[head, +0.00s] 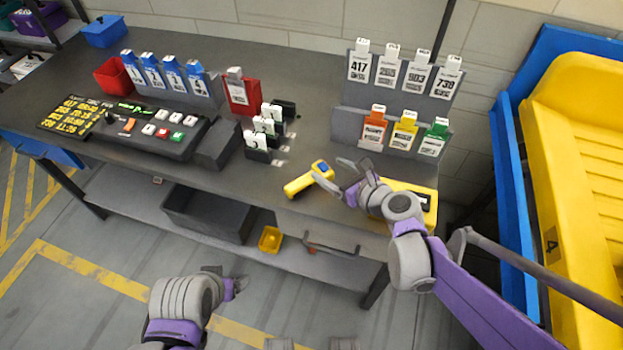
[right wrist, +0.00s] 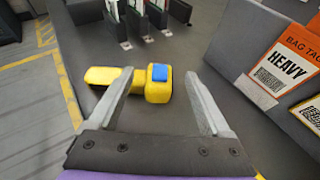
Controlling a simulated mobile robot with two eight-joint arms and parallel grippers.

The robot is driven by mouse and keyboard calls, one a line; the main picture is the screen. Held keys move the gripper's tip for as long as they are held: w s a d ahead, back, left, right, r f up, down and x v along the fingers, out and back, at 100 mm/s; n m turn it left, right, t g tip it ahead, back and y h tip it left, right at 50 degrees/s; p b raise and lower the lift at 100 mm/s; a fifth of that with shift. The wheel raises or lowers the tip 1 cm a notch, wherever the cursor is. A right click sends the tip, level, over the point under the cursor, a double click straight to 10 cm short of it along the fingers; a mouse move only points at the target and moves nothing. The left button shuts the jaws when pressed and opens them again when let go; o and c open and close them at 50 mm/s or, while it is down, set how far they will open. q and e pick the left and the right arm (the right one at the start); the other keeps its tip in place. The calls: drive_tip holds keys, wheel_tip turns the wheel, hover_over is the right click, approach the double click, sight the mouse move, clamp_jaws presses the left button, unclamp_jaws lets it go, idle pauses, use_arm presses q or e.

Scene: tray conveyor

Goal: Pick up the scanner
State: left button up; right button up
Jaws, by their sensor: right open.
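The yellow scanner (head: 308,179) with a blue screen lies on the dark table near its front edge. It also shows in the right wrist view (right wrist: 130,84), its head with the blue screen just beyond and between my fingertips, its handle reaching left past the left finger. My right gripper (head: 332,173) is open and empty at the right of the scanner; its fingers also show in the right wrist view (right wrist: 160,88). I cannot tell whether a finger touches it. My left gripper (head: 238,283) hangs low in front of the table, away from the scanner; its fingers are too small to judge.
A yellow box-like device (head: 412,190) stands behind my right wrist. Tag racks (head: 345,125) rise behind the scanner. Dark card holders (head: 257,152) and a control panel (head: 150,128) are to the left. A large yellow tray (head: 590,150) in a blue frame stands at right.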

drive_tip(key=shift+x, duration=1.15)
clamp_jaws()
